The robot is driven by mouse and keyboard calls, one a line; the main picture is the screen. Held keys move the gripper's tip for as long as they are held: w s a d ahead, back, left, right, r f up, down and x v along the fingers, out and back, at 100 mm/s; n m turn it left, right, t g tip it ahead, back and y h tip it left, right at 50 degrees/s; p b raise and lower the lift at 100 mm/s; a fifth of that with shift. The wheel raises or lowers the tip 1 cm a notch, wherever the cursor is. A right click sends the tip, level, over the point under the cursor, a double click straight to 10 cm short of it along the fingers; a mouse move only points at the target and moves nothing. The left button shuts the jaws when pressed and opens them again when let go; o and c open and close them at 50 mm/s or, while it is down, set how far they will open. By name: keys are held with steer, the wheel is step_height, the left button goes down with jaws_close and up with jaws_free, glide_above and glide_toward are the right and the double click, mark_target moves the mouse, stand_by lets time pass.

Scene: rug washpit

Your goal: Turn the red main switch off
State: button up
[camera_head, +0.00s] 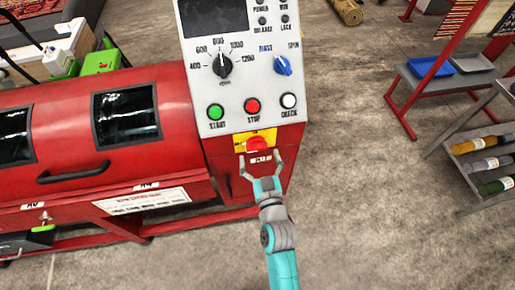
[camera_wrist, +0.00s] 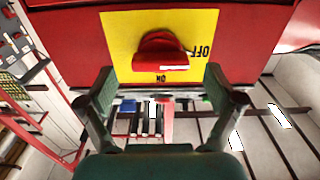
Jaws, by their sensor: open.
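The red main switch (camera_head: 257,144) is a rotary knob on a yellow plate at the lower front of the red machine, below the white control panel. In the wrist view the red knob (camera_wrist: 160,50) sits on the yellow plate (camera_wrist: 120,35), with OFF at the plate's right and ON below the knob, both upside down. My gripper (camera_head: 262,164) is open and empty just in front of the knob. In the wrist view its fingers (camera_wrist: 158,85) stand apart, to either side of and below the knob, not visibly touching it.
Above the switch, the control panel (camera_head: 235,75) carries a black dial, a blue knob (camera_head: 283,65), and green, red and white buttons. The concrete floor between is clear.

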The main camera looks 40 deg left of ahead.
steer(key=v, duration=0.8)
steer(key=shift+s+d, duration=0.15)
steer(key=s+d+f+m+t+h, duration=0.2)
steer(key=s+d+m+h, duration=0.1)
steer(key=d, duration=0.9)
steer(key=s+d+f+m+t+h, duration=0.15)
steer(key=s+d+h, duration=0.25)
steer(key=d, duration=0.7)
steer(key=s+d+r+m+h, duration=0.2)
steer(key=s+d+r+h, duration=0.1)
steer(key=s+d, duration=0.3)
steer(key=s+d+r+m+h, duration=0.3)
steer(key=s+d, duration=0.4)
steer(key=s, duration=0.3)
steer(key=shift+s+d+r+h, duration=0.2)
steer(key=shift+r+h, duration=0.2)
steer(key=shift+r, duration=0.05)
steer(key=shift+m, duration=0.25)
